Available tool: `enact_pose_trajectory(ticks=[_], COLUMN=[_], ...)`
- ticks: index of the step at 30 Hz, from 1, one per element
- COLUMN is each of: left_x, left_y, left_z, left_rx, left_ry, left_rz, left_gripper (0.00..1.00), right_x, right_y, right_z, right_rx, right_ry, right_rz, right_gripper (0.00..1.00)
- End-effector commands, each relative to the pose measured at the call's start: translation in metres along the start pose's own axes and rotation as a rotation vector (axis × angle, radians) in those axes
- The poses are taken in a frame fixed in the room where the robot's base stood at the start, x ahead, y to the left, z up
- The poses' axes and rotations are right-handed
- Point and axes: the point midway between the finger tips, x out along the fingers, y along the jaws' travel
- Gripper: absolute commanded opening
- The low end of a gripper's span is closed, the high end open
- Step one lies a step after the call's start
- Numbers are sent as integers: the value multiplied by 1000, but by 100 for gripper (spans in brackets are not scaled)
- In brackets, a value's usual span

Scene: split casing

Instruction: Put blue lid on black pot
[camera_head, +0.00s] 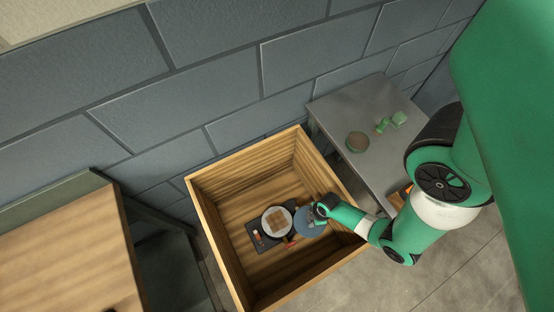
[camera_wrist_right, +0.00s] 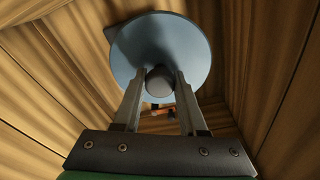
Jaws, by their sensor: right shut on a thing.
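The blue lid (camera_head: 308,221) is held in the wooden crate, just right of a round pale-rimmed vessel with a brown square inside (camera_head: 277,220). I cannot tell whether this vessel is the black pot; dark surfaces show around and below it. My right gripper (camera_head: 321,211) is over the lid. In the right wrist view, the fingers of my right gripper (camera_wrist_right: 160,90) are shut on the dark round knob (camera_wrist_right: 159,81) of the lid, and the blue disc (camera_wrist_right: 160,40) shows whole beyond them. My left gripper is not in view.
The crate (camera_head: 215,232) has high wooden walls close around the lid and vessel. A flat black piece (camera_head: 256,239) lies beside the vessel, with small orange-red things (camera_head: 289,243) near. A grey table (camera_head: 337,118) holds a bowl (camera_head: 357,142) and green things (camera_head: 398,118).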

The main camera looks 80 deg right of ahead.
Motion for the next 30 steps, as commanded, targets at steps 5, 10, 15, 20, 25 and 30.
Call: enact_pose_trajectory(ticks=[5,10,15,20,25,30], left_x=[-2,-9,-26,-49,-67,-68], left_y=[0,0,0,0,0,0], left_z=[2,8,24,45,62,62], left_rx=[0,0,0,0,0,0], left_ry=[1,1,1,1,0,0], left_rz=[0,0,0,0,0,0], left_gripper=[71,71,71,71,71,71], right_x=[1,13,42,78,105,106], right_y=[-1,5,18,29,36,38], right_z=[1,-14,-56,-89,-108,-113], right_rx=[2,-8,-7,-1,1,3], right_ry=[1,3,5,2,2,2], right_rz=[2,2,4,1,1,1], right_gripper=[0,0,0,0,0,0])
